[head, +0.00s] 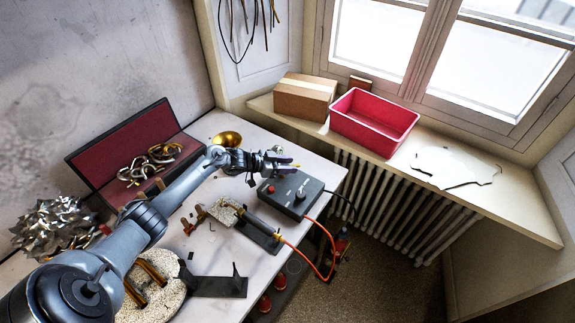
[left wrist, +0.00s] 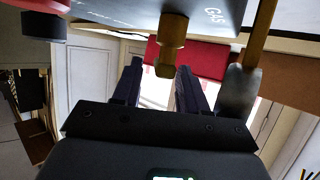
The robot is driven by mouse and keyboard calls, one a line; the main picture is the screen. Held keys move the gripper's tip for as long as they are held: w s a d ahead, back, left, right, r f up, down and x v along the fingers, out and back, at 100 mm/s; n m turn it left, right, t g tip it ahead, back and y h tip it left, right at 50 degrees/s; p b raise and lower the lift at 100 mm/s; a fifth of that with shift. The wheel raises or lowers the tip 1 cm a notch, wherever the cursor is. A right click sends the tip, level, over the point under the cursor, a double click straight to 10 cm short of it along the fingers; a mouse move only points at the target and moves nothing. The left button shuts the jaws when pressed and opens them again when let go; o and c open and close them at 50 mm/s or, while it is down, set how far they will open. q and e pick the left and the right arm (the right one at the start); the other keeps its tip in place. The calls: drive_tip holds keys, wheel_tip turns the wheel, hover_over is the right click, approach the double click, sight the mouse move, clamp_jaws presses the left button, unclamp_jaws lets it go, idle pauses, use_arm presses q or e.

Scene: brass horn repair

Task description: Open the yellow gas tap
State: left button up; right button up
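The yellow gas tap is a short brass-coloured piece (left wrist: 172,45) on the black control box (head: 290,195), beside a white GAS label in the left wrist view. My left gripper (head: 289,165) is above the far edge of the box in the head view. Its fingers (left wrist: 158,90) are apart in the left wrist view, with the tap showing in the gap between them. I cannot tell whether either finger touches it. A small yellow bit (head: 297,166) shows at the fingertips; the rest of the tap is hidden there. My right gripper is not in view.
The box also bears a red button (head: 270,189) and a dark knob (head: 301,193). An orange hose (head: 322,272) runs off the table's right edge. A brass bowl-like piece (head: 227,139) lies behind my arm. A red bin (head: 373,122) stands on the sill.

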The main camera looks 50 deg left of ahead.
use_arm(q)
drive_tip(key=shift+s, duration=0.1)
drive_tip(key=p+v, duration=0.1)
drive_tip(key=v, duration=0.9)
drive_tip(key=shift+s+a+p, duration=0.2)
drive_tip(key=shift+s+p, duration=0.1)
drive_tip(key=shift+p, duration=0.05)
